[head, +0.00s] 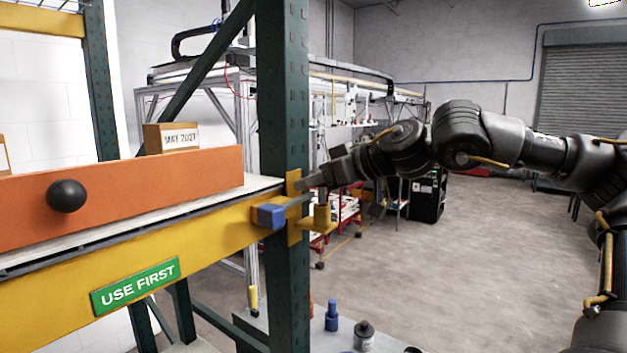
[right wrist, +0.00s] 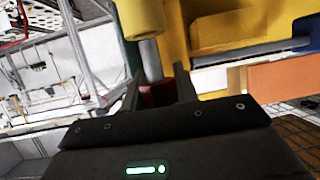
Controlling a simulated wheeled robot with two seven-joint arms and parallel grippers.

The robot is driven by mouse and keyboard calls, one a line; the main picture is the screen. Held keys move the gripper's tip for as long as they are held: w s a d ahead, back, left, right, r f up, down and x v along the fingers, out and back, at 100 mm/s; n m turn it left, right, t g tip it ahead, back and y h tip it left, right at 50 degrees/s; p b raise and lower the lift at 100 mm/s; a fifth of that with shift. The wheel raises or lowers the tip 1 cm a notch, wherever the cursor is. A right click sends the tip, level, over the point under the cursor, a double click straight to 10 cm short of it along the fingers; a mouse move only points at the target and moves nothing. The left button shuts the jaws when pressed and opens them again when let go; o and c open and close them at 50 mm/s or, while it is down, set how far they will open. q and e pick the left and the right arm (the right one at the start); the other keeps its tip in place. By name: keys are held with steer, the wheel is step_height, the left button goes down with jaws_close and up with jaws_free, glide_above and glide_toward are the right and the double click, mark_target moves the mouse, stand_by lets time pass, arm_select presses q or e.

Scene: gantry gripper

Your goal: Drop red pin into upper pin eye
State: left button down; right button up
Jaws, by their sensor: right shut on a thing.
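My right gripper (head: 310,188) reaches in from the right to the rack's upright, just above a yellow upright cylinder (head: 321,215) on a yellow bracket. In the right wrist view the gripper (right wrist: 157,72) is shut on the dark red head of the red pin (right wrist: 155,95). The pin's grey shaft (right wrist: 149,58) runs toward the yellow cylinder (right wrist: 145,18). I cannot tell whether the shaft's end is inside the cylinder or beside it. The pin does not show clearly in the head view. My left gripper is not in view.
The green upright (head: 285,110) and yellow beam (head: 130,270) stand close left of the gripper. A blue block (head: 270,215) juts from the beam's end. An orange board (head: 120,195) lies along the shelf. A blue piece (head: 332,315) stands below. Open floor lies right.

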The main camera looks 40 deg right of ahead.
steer(key=shift+f+b, duration=1.35)
steer(key=shift+f, duration=0.6)
steer(key=o, duration=0.8)
steer(key=shift+o, duration=1.1)
steer(key=shift+d, duration=0.15)
steer(key=shift+d+f, duration=0.15)
